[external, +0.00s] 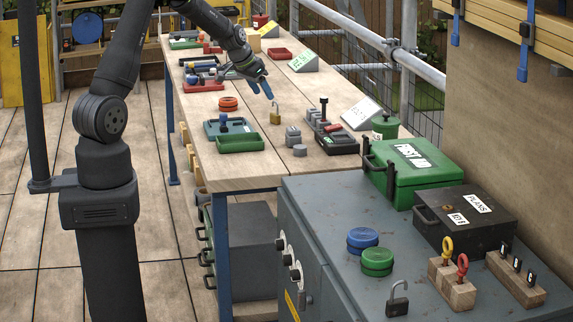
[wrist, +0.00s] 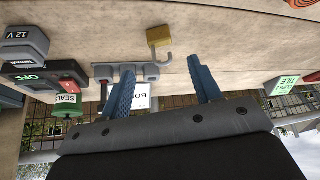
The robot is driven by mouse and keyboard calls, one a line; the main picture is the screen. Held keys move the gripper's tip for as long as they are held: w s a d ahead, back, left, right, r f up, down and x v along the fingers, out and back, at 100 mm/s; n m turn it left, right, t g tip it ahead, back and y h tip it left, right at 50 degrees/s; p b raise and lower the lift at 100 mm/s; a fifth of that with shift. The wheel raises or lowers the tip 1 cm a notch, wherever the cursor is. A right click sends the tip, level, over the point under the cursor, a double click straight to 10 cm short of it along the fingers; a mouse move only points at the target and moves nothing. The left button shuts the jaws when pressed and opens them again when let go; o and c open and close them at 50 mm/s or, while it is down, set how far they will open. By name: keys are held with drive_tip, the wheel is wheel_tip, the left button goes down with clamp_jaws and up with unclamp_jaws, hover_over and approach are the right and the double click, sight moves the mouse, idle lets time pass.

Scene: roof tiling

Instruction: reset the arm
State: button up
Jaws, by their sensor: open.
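My gripper (external: 262,88) is open and empty, held above the long wooden workbench (external: 240,178) at about its middle. Its blue fingers are spread apart in the wrist view (wrist: 165,90). A brass padlock (external: 275,116) stands on the bench just below and nearer than the fingers. The padlock also shows in the wrist view (wrist: 160,37), apart from the fingers. My dark arm reaches in from the left in the external view.
A green tray (external: 240,142), orange discs (external: 228,103), grey blocks (external: 293,136) and a black holder (external: 337,140) lie on the bench. A grey cabinet in front carries a green first aid box (external: 405,172) and a black plans box (external: 465,215). Metal railings run behind.

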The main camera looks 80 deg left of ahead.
sight(275, 114)
drive_tip(key=x, duration=0.9)
drive_tip(key=shift+r, duration=1.15)
drive_tip(key=shift+f, duration=0.1)
